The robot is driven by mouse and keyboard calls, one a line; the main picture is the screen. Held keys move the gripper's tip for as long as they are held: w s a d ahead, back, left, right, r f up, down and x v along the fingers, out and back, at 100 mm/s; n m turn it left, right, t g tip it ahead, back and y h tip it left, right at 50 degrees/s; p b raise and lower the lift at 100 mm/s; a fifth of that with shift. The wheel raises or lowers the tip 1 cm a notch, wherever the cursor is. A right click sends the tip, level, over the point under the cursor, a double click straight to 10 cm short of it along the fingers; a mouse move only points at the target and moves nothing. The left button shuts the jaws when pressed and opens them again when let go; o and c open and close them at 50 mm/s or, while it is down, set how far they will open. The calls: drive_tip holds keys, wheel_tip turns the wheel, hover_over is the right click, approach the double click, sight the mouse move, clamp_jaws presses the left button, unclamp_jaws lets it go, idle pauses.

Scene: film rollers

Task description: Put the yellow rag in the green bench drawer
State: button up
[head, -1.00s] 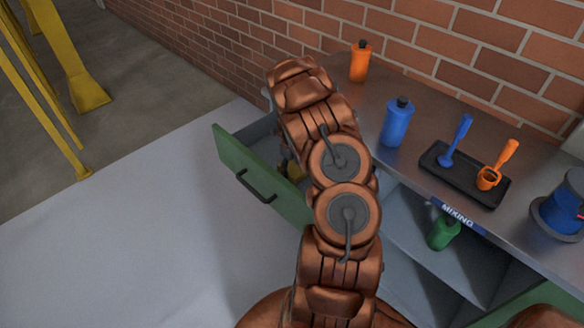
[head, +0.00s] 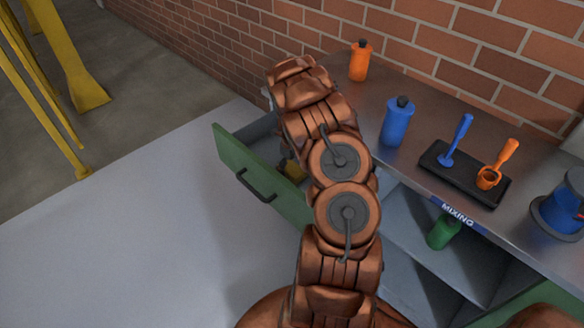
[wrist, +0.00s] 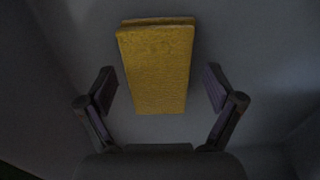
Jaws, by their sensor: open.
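The yellow rag (wrist: 157,68) is a folded block in the middle of the wrist view, lying on a dark grey surface that looks like the drawer floor. My gripper (wrist: 159,88) is open, with one finger on each side of the rag and a visible gap to both. The green bench drawer (head: 250,175) stands pulled out in the head view, its dark handle facing the front. A small yellow bit of the rag (head: 294,171) shows inside the drawer beside my arm. My arm hides most of the drawer's inside and the gripper in the head view.
The bench top (head: 430,130) bears an orange bottle (head: 360,62), a blue bottle (head: 396,124), a black tray (head: 432,162) with a blue and an orange tool, and a blue spool (head: 565,212). A green bottle (head: 443,232) stands on a shelf below. A brick wall is behind.

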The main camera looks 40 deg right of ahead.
sight(292, 168)
wheel_tip(292, 168, up, 12)
drive_tip(key=b, duration=0.2)
drive_tip(key=s+a+r+n, duration=0.2)
drive_tip(key=a+r+n, duration=0.4)
drive_tip(key=a+r, duration=0.15)
drive_tip(key=s+a+r+n+g, duration=0.1)
drive_tip(key=s+a+r+n, duration=0.3)
drive_tip(key=a+n, duration=0.3)
drive_tip(key=s+a+r+n, duration=0.3)
drive_tip(key=s+a+n, duration=0.2)
drive_tip(key=a, duration=0.3)
drive_tip(key=s+a+r+n, duration=0.1)
drive_tip(key=s+a+n, duration=1.3)
drive_tip(key=s+n, duration=0.4)
drive_tip(key=shift+s+a+r+g, duration=0.2)
drive_tip(key=shift+s+g, duration=0.2)
drive_tip(key=shift+s, duration=0.2)
drive_tip(key=shift+r, duration=0.1)
